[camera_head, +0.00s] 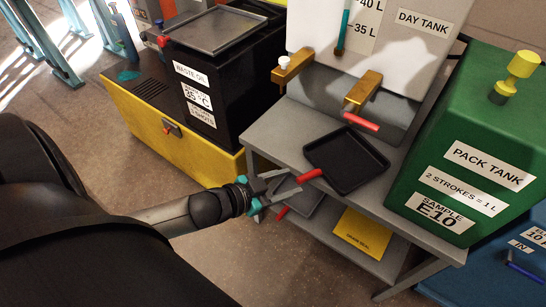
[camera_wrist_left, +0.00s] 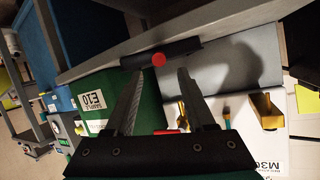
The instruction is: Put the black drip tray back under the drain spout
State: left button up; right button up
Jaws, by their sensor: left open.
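The black drip tray (camera_head: 346,160) lies on the grey bench top, in front of and below the brass tap with a red lever (camera_head: 362,95). Its red handle (camera_head: 310,176) points toward my left gripper (camera_head: 292,181). The gripper is open, with its fingertips close to the handle. In the left wrist view the tray (camera_wrist_left: 185,51) shows edge-on, its round red handle end (camera_wrist_left: 158,60) just beyond and between the open fingertips (camera_wrist_left: 160,75). I cannot tell whether they touch it. A second brass spout (camera_head: 293,65) with a white knob sits left. My right gripper is not in view.
A green pack tank (camera_head: 470,150) stands close right of the tray. The black waste oil container (camera_head: 215,85) stands left on a yellow base. On the lower shelf are a grey tray (camera_head: 302,203) with a red handle and a yellow packet (camera_head: 363,234).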

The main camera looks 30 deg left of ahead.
pick_arm(q)
jog(key=s+a+f+n+g+y+p, duration=0.1)
jog(key=s+f+n+g+y, duration=0.1)
jog(key=s+f, duration=0.3)
jog(key=s+a+f+n+g+y, duration=0.1)
jog(key=s+a+f+g+y, duration=0.15)
jog(key=f, duration=0.35)
jog(key=s+d+f+n+g, duration=0.1)
jog(key=s+d+f+g, duration=0.4)
jog(key=s+d+f, duration=0.2)
jog(key=shift+s+d+f+g, duration=0.25)
jog(key=shift+s+f+g, duration=0.1)
jog(key=shift+s, duration=0.6)
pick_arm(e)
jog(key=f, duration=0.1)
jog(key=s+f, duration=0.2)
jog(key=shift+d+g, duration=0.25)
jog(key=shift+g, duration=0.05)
pick_arm(q)
jog(key=shift+a+r+n, duration=0.1)
jog(key=shift+n, duration=0.2)
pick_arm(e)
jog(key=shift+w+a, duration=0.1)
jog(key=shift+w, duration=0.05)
